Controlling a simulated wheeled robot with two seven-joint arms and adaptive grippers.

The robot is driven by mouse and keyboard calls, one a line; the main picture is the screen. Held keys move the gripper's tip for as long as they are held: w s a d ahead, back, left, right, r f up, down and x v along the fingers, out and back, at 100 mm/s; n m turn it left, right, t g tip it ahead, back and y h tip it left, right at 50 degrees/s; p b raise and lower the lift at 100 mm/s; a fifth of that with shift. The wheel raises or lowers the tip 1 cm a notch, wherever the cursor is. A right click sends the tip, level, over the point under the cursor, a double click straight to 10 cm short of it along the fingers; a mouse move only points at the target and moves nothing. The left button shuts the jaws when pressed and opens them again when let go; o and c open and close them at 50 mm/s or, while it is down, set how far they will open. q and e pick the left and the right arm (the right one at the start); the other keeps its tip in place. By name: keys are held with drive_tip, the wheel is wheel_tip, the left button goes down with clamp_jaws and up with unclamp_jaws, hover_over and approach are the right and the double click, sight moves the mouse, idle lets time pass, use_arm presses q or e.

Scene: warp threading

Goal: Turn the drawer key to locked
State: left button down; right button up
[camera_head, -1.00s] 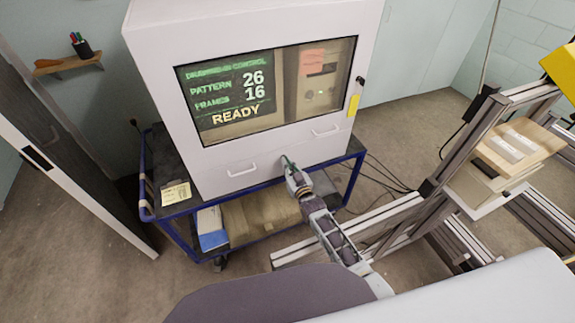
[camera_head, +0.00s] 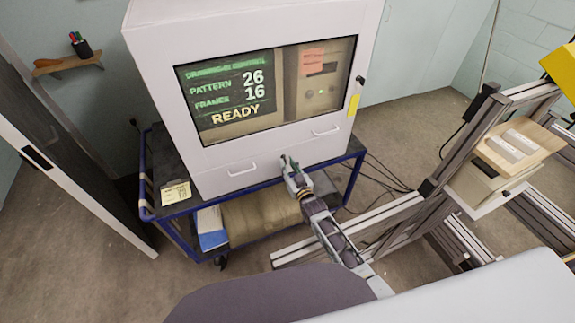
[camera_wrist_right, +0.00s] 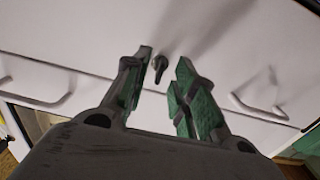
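The drawer key (camera_wrist_right: 160,63) is small and dark, and sits in the white drawer front (camera_wrist_right: 215,60) between two handles. Its lower part hangs down, tilted slightly, in the right wrist view. My right gripper (camera_wrist_right: 165,66) is open, with its green-padded fingers on either side of the key and a gap showing on both sides. I cannot tell how deep the key sits between the fingertips. In the head view my right gripper (camera_head: 287,163) is at the lower front of the white cabinet (camera_head: 168,110) and hides the key. My left gripper is not in view.
The cabinet stands on a blue cart (camera_head: 180,208) and its screen (camera_head: 232,95) reads READY. Drawer handles (camera_head: 242,171) and (camera_head: 326,132) flank the gripper. A yellow tag (camera_head: 353,105) hangs at the right edge. A metal frame (camera_head: 455,150) stands to the right.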

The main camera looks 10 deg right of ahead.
drive_tip(key=s+d, duration=0.2)
drive_tip(key=s, duration=0.9)
idle(0.4)
drive_tip(key=shift+d, duration=0.1)
idle(0.6)
